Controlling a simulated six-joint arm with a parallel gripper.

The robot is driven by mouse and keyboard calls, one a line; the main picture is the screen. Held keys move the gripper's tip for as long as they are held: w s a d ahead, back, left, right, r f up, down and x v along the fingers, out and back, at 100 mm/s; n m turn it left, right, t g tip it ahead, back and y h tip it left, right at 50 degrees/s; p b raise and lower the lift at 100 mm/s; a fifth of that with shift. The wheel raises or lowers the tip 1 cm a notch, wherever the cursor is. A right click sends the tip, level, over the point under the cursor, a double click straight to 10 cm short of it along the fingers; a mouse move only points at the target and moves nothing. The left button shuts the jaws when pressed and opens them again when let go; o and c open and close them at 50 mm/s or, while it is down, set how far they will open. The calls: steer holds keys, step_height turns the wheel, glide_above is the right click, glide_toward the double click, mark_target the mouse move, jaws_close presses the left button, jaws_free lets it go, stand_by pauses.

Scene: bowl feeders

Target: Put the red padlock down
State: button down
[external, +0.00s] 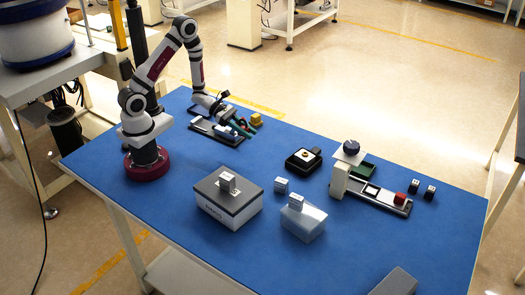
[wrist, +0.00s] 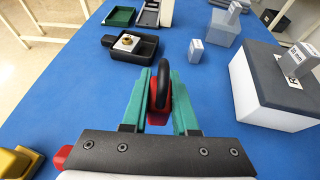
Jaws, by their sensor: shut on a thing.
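The red padlock (wrist: 157,117), with a black shackle, is between the teal fingers of my gripper (wrist: 160,100) in the wrist view. The gripper is shut on it, with the shackle pointing away from the wrist. In the external view my gripper (external: 236,129) is low over the left part of the blue table, beside a long dark tray (external: 205,127). The padlock cannot be made out clearly there. Whether it touches the table cannot be told.
A yellow block (external: 257,119) is close to the gripper.

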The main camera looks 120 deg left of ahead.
glide_above(276, 143)
steer(key=shift+m+h, duration=0.3)
steer(key=shift+h, duration=0.1)
step_height(276, 143, down, 9)
steer(key=shift+f, duration=0.1)
steer(key=c, duration=0.7)
jaws_free()
steer(key=shift+f, duration=0.15)
steer(key=shift+s+r, duration=0.3)
steer(key=shift+s, duration=0.05)
steer(key=v, duration=1.1)
steer(key=shift+s+r, duration=0.1)
steer(key=shift+s, duration=0.1)
